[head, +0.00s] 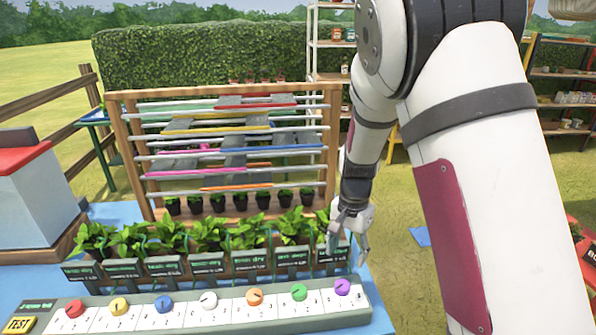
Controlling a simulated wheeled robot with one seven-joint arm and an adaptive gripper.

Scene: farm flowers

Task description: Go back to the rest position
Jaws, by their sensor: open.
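My gripper (348,238) hangs at the end of my arm near the right end of the row of plants. It points down, its fingers are apart, and I see nothing between them. It appears in front of or beside the rightmost plant (322,222); whether it touches the leaves I cannot tell. My white arm fills much of the right side and hides what is behind it.
Below the gripper is a dial panel (215,318) with several coloured knobs and a yellow TEST button (18,325). Small dark signs (207,264) stand before the plants. Behind is a wooden rack (128,150) with coloured bars. Grass (400,270) lies right of the table.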

